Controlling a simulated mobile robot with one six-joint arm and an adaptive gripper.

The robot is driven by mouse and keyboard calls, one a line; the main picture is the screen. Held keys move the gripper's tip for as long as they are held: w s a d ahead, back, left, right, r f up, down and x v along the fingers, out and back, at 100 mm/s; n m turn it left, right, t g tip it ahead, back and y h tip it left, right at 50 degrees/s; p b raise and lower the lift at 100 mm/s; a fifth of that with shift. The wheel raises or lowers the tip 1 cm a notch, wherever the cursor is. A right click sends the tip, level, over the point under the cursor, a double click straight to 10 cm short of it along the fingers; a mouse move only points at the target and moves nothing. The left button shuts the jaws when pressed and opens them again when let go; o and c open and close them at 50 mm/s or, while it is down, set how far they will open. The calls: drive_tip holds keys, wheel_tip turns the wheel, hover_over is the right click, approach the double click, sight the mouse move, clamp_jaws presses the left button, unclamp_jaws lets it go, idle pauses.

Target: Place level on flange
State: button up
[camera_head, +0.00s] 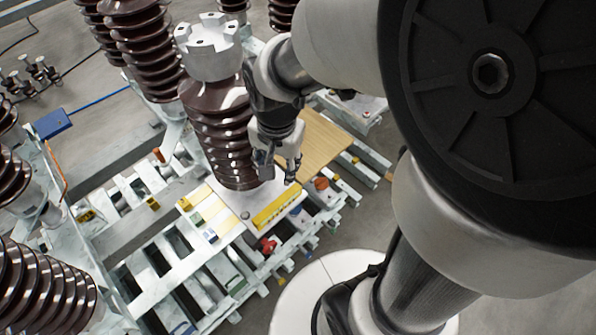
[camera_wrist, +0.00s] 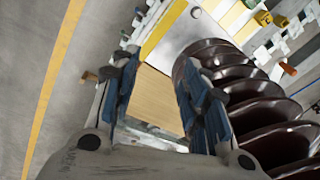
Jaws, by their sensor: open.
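A yellow level (camera_head: 277,205) lies along the edge of a white plate (camera_head: 222,222) at the foot of a brown ribbed insulator (camera_head: 213,115). A grey metal flange (camera_head: 209,48) with notched edges caps this insulator. My gripper (camera_head: 291,178) is open and appears just above the level's right end in the head view; the exact gap is unclear. In the wrist view, my gripper (camera_wrist: 165,88) has blue-padded fingers apart with nothing held between them. The yellow strip that looks like the level (camera_wrist: 164,28) lies beyond the fingertips there. The flange is outside the wrist view.
A wooden board (camera_head: 325,143) lies right of the insulator, and also shows between my fingers. Other brown insulators (camera_head: 145,45) stand behind and at left. Slatted metal frames surround the plate. A blue box (camera_head: 52,124) stands at left. Brown insulator ribs (camera_wrist: 255,95) are close beside my right finger.

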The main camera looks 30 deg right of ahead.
drive_tip(key=s+r+n+t, duration=0.3)
drive_tip(key=s+r+n, duration=0.6)
drive_tip(key=s+r, duration=0.2)
drive_tip(key=shift+s+r+n, duration=0.2)
drive_tip(key=shift+s+n, duration=0.1)
drive_tip(key=shift+s, duration=0.35)
